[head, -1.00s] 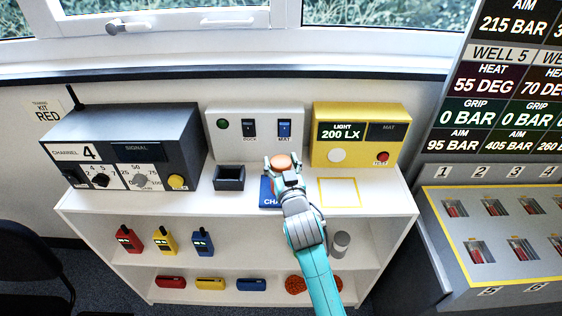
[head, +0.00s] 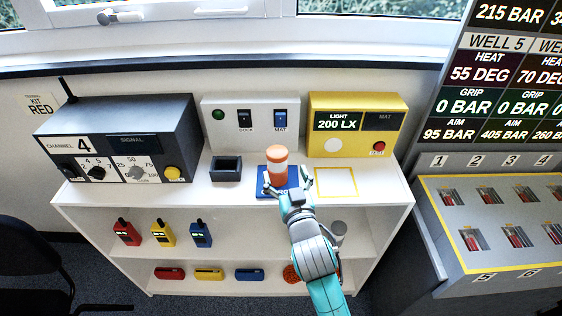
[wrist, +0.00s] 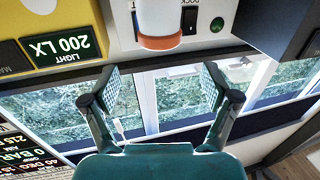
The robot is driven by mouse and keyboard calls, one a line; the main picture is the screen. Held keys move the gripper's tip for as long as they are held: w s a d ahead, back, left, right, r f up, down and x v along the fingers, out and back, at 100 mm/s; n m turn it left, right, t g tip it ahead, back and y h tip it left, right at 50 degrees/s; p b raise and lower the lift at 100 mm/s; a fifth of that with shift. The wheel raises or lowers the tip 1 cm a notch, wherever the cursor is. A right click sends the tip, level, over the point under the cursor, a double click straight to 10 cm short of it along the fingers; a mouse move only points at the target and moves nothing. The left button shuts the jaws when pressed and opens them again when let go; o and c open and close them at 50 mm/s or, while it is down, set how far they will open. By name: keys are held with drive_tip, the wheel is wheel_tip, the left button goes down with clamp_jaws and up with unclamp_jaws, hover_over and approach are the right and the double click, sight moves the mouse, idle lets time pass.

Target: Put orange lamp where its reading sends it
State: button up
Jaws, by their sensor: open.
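The orange lamp (head: 276,168), a white cylinder with an orange cap and an orange band at its foot, stands upright on the blue mat (head: 264,184) on the shelf top. My gripper (head: 288,186) is open and empty, just in front of the lamp. In the wrist view my gripper (wrist: 162,85) has its fingers spread, and the lamp (wrist: 160,18) is at the top edge, partly cut off and apart from the fingers. The yellow meter (head: 355,108) reads LIGHT 200 LX. Its MAT panel is dark. The mat's lettering is partly hidden by my gripper.
A yellow-outlined white square (head: 337,182) lies right of the blue mat. A dark open box (head: 226,169) stands left of it. A grey switch box (head: 250,117) is behind, and a channel unit (head: 120,138) is at left. Radios and packs fill the lower shelves.

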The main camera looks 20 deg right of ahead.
drive_tip(key=shift+s+a, duration=0.15)
drive_tip(key=shift+s, duration=1.4)
drive_tip(key=s+f+g+y, duration=0.1)
drive_tip(key=s+f, duration=0.3)
drive_tip(key=s, duration=0.3)
drive_tip(key=s+f+n, duration=0.1)
drive_tip(key=s+f, duration=0.3)
drive_tip(key=s, duration=0.3)
drive_tip(key=s+f+g+y, duration=0.1)
drive_tip(key=s+f, duration=0.3)
drive_tip(key=s, duration=0.3)
drive_tip(key=s+d+r+g, duration=0.1)
drive_tip(key=s, duration=2)
drive_tip(key=shift+r, duration=0.35)
drive_tip(key=shift+d, duration=0.1)
